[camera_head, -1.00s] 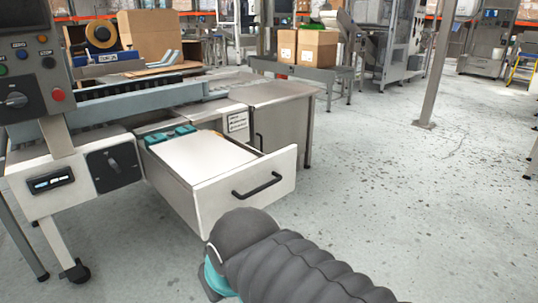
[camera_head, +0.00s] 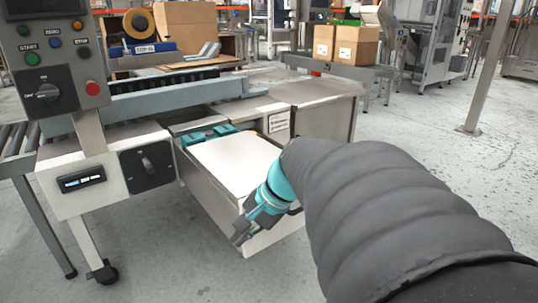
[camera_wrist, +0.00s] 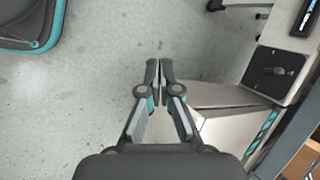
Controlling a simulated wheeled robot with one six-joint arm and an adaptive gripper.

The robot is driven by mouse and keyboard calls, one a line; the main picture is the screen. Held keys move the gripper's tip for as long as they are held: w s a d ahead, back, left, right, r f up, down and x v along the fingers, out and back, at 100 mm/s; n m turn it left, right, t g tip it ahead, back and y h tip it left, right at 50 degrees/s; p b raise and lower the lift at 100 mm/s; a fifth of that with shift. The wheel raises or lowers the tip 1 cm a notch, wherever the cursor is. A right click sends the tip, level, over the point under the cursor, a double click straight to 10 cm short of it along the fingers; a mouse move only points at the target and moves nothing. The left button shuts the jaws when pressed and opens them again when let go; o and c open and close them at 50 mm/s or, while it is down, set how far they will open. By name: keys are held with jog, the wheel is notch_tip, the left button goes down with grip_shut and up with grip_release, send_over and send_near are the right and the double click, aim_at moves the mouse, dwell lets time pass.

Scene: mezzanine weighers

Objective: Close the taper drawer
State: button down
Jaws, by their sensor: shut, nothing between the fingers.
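The taper drawer (camera_head: 208,190) is pulled out of the white and grey taper bench. It holds a flat white sheet and teal pieces along its back. My gripper (camera_head: 238,238) is shut and empty, low by the left part of the drawer's front panel. My arm hides most of that panel and most of its black handle. In the wrist view, the shut fingertips of my gripper (camera_wrist: 159,72) are over bare floor, beside the drawer (camera_wrist: 215,96). I cannot tell whether they touch it.
The taper's control panel (camera_head: 52,70) with coloured buttons stands at the left. A black knob plate (camera_head: 147,163) sits beside the drawer. A roll of tape (camera_head: 139,23) and boxes are behind.

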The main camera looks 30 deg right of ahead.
jog(key=w+d+m+t+y+b, duration=0.1)
jog(key=w+d+m+t, duration=0.2)
jog(key=d+m, duration=0.5)
jog(key=w+d+m+t+y, duration=0.1)
jog(key=w+d+m+t, duration=0.25)
jog(key=d, duration=0.85)
jog(key=s+d+f+m+t+h+b, duration=0.1)
jog(key=s+d+m+t+h, duration=0.4)
jog(key=d, duration=0.7)
jog(key=s+d+f+m+t+h, duration=0.15)
jog(key=s+d+m, duration=0.35)
jog(key=d, duration=0.8)
jog(key=w+a+m, duration=0.1)
jog(key=w, duration=1.4)
jog(key=shift+t+y+b, duration=0.4)
jog(key=shift+y+b, duration=0.05)
